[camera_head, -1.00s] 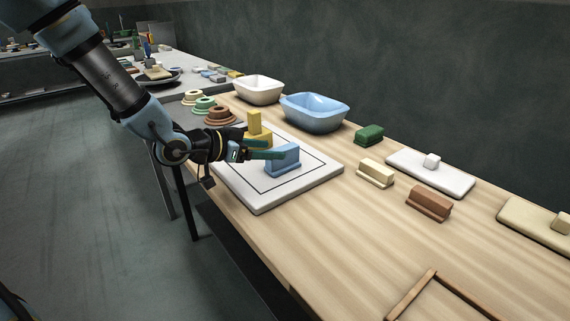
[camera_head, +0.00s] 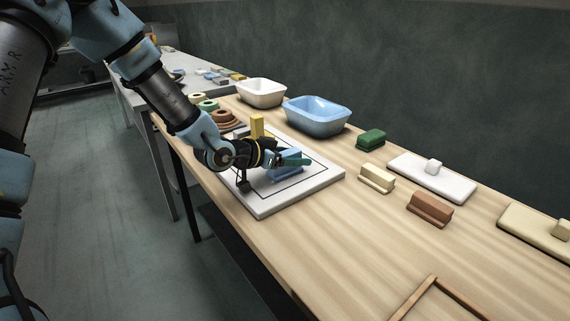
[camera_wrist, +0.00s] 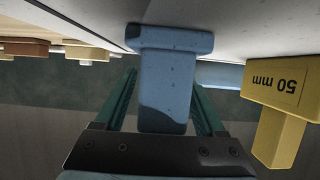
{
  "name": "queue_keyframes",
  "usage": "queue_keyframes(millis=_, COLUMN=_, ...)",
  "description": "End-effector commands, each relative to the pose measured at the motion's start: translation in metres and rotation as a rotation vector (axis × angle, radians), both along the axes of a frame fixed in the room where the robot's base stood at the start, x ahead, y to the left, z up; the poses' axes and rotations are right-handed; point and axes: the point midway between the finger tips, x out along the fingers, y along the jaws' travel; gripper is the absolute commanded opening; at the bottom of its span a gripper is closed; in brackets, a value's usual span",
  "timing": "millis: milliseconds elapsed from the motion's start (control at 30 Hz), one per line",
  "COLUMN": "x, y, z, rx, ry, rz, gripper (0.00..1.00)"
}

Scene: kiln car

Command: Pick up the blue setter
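The blue setter (camera_head: 284,170) stands on the white board (camera_head: 262,210) with a black outline; my gripper partly hides it in the head view. In the wrist view the blue setter (camera_wrist: 165,75) lies between the two green fingers of my gripper (camera_wrist: 164,100). The fingers are apart, with a gap visible on the left side and a narrower one on the right. In the head view my gripper (camera_head: 298,160) reaches in from the left, level with the setter's upper part.
A yellow block (camera_head: 257,126) stands close behind the setter; in the wrist view this block (camera_wrist: 283,95) reads "50 mm". A blue basin (camera_head: 317,117) and a white basin (camera_head: 261,93) stand behind. Green (camera_head: 370,139), cream (camera_head: 376,178) and brown (camera_head: 429,208) blocks sit to the right.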

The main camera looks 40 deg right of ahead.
Motion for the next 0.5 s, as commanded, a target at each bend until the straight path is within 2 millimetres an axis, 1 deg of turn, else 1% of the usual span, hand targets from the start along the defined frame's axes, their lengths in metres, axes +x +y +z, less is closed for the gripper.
queue_keyframes(millis=33, x=0.0, y=0.0001, z=0.0, rx=0.0, ry=0.0, rz=0.0, gripper=0.66)
queue_keyframes(millis=67, x=0.0, y=0.0002, z=0.0001, rx=0.0, ry=0.0, rz=0.0, gripper=0.62)
queue_keyframes(millis=500, x=-0.0001, y=0.0004, z=0.0002, rx=0.0, ry=0.0, rz=0.0, gripper=0.13)
